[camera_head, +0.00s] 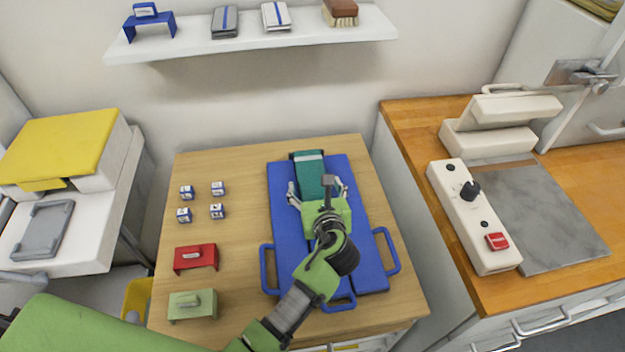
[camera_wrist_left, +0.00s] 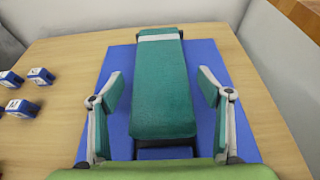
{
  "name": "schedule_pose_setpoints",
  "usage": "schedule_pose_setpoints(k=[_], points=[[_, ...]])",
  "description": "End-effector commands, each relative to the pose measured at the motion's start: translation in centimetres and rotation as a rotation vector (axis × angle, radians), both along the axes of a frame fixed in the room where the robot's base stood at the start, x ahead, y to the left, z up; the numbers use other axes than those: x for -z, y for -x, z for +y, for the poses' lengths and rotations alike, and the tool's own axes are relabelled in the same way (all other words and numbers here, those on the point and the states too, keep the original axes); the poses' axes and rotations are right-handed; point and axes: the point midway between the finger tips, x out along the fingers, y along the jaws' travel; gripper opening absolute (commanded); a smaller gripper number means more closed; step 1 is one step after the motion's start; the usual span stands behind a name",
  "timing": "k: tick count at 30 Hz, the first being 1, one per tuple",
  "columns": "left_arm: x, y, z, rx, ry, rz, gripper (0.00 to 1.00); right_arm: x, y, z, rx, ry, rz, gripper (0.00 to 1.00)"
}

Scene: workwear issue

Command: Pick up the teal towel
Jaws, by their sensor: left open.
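The teal towel (camera_head: 310,180) is a long folded strip with a pale band near its far end. It lies on a blue folding board (camera_head: 289,243) on the wooden table. My left gripper (camera_head: 318,188) is open over the board, with its fingers on either side of the towel. In the left wrist view, the towel (camera_wrist_left: 162,90) lies between the two fingers (camera_wrist_left: 161,92), with a gap on each side. The gripper's body hides the towel's near end in the head view. My right gripper is not in view.
Several small blue-and-white boxes (camera_head: 218,188), a red stand (camera_head: 195,258) and a green stand (camera_head: 193,304) sit left of the board. A wall shelf (camera_head: 250,41) hangs behind. A counter with a white control box (camera_head: 473,216) stands at right.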

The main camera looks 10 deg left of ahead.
Motion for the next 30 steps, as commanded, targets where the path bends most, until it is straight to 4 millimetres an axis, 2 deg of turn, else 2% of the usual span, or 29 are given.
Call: schedule_pose_setpoints(k=[6, 9, 17, 22, 30], points=[[1.1, -2.9, 1.1, -0.001, -0.001, 0.001, 0.71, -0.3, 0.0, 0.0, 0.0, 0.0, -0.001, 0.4], [1.5, -3.6, 1.4, -0.001, -0.001, 0.001, 0.71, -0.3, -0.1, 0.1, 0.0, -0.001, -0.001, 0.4], [1.6, -3.8, 1.5, 0.0, -0.001, 0.0, 0.71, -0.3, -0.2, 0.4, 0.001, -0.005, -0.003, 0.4], [1.6, -3.8, 1.5, 0.0, -0.001, 0.0, 0.29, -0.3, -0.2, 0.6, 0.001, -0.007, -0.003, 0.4], [1.6, -3.8, 1.5, 0.0, 0.0, 0.0, 0.29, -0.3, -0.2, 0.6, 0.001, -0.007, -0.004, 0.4]])
